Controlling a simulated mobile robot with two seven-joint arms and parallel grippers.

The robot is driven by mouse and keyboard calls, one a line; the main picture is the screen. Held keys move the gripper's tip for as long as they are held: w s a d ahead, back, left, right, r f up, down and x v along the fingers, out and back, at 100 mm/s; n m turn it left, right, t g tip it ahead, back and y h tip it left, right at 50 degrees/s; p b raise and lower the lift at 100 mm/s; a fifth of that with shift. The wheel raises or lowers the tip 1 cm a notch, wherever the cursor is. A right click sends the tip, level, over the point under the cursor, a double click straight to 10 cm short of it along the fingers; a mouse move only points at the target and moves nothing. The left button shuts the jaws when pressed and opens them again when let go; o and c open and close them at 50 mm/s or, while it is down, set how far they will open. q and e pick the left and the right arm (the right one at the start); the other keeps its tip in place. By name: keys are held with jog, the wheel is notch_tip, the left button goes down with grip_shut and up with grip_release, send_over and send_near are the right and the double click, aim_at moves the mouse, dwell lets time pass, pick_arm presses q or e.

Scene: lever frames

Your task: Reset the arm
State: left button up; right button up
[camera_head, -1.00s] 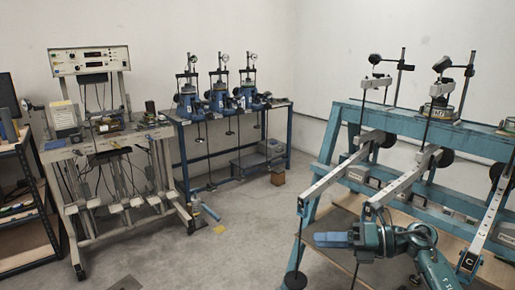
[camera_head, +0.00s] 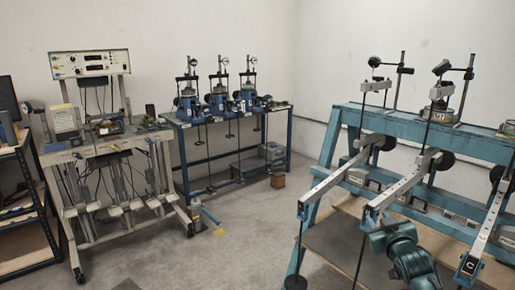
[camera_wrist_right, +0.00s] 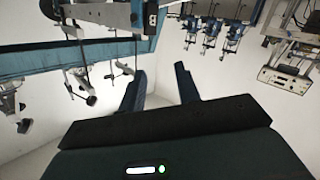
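My right gripper shows in the wrist view (camera_wrist_right: 161,82); its two dark fingers stand apart with nothing between them. In the head view my teal right wrist (camera_head: 402,247) is at the lower right, in front of the teal lever frame (camera_head: 330,150); I cannot make out the fingers there. Three grey lever arms slope from the frame: a left one (camera_head: 335,180), a middle one (camera_head: 402,186) and a right one (camera_head: 490,225). My wrist appears just below the middle arm's end; I cannot tell whether they touch. My left gripper is not in view.
A blue bench (camera_head: 185,150) with several blue devices stands at the back. A grey test bench (camera_head: 60,155) and a shelf (camera_head: 35,250) stand left. The floor (camera_head: 240,255) between is mostly clear.

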jog(key=s+a+f+n+g+y, duration=0.1)
jog(key=s+a+f+g, duration=0.1)
jog(key=s+a+f, duration=0.55)
jog(key=s+a+f+g+y, duration=0.15)
jog(key=s+a+f, duration=0.25)
jog(key=s+f, duration=0.55)
jog(key=s+a+f+g+y, duration=0.1)
jog(key=s+a+f, duration=0.1)
jog(key=s, duration=0.8)
jog(key=s+a+f+m+g+y, duration=0.1)
jog(key=s+a, duration=0.4)
jog(key=s, duration=0.5)
jog(key=shift+s+a+f, duration=0.15)
jog(key=shift+a+f, duration=0.05)
jog(key=shift+f, duration=0.5)
jog(key=shift+g, duration=0.25)
